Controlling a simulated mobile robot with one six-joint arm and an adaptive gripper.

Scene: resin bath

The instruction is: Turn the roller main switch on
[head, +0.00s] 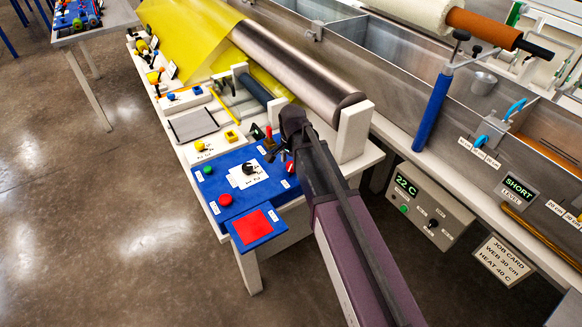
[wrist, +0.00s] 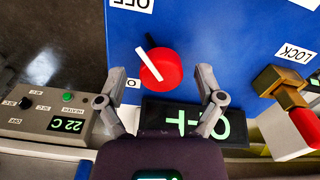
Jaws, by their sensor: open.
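A red round knob (wrist: 160,68) with a white pointer bar sits on the blue control panel (wrist: 230,35); I take it for the roller main switch. The bar slants toward the upper left, where a partly cut-off label (wrist: 130,4) seems to read OFF. My gripper (wrist: 161,74) is open, with its fingers on either side of the knob and no clear contact. In the head view, my gripper (head: 287,140) is over the right edge of the blue panel (head: 215,185), and the red knob (head: 289,167) shows partly beside it. Another label by the left finger is mostly hidden.
A brass lever with a red end (wrist: 290,95), by a LOCK label, stands right of the knob. A dark display (wrist: 185,122) with green characters lies below it. The panel also has a green button (head: 208,170), a red button (head: 225,199) and a black knob (head: 248,168).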

